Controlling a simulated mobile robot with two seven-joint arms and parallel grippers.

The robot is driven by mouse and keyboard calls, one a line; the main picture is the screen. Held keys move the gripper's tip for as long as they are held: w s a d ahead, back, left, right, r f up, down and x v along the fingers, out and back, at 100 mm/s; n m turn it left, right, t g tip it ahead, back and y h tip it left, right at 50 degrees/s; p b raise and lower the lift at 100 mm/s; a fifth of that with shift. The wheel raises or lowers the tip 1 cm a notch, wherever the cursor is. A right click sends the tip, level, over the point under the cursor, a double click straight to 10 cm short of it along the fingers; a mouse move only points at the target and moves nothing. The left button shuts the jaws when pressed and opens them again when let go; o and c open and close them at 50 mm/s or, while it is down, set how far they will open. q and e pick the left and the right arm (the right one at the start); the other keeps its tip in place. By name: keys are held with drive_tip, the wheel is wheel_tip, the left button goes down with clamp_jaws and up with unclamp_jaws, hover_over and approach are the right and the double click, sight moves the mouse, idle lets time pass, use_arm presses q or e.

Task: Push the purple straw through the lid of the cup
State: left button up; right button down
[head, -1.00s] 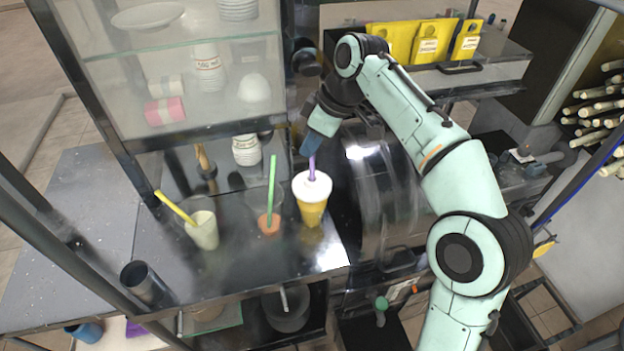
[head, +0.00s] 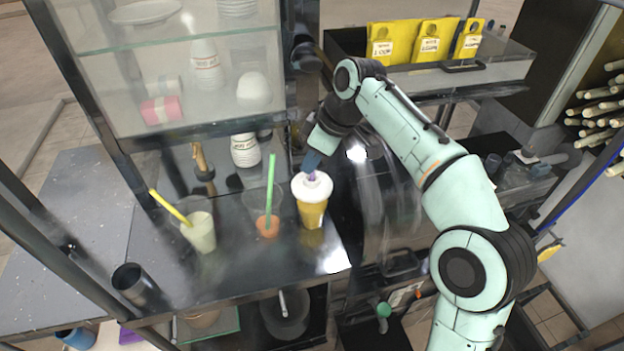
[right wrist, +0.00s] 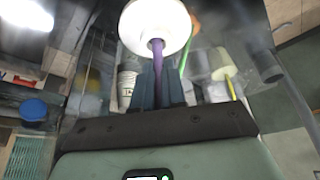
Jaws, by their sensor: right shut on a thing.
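The cup (head: 312,211) with yellow contents stands upright on the dark counter near its right end. Its white lid (head: 302,190) is on top. The purple straw (head: 312,176) shows only as a short length between the lid and my right gripper (head: 313,162), which is shut on it just above the lid. In the right wrist view the purple straw (right wrist: 158,58) runs from between the fingers (right wrist: 161,88) to the white lid (right wrist: 150,28). How far it reaches inside the cup is hidden. My left gripper is not in view.
A cup with a green straw (head: 270,190) stands just left, and a pale cup with a yellow straw (head: 201,232) farther left. A glass cabinet (head: 190,70) rises behind them. A metal drum (head: 375,195) stands close on the right.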

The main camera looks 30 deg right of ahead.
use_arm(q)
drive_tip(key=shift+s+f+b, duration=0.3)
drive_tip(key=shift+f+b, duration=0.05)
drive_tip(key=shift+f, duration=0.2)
use_arm(e)
drive_tip(key=shift+f, duration=0.8)
drive_tip(key=c, duration=1.1)
unclamp_jaws()
drive_tip(key=shift+r+p, duration=2.5)
drive_tip(key=shift+r, duration=1.1)
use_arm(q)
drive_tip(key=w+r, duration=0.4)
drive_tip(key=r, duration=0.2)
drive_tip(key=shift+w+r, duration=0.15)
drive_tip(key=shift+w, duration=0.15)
use_arm(e)
drive_tip(key=shift+w+f, duration=0.1)
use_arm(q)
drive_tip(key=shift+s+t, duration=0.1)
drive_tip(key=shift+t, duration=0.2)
use_arm(e)
drive_tip(key=shift+s, duration=0.2)
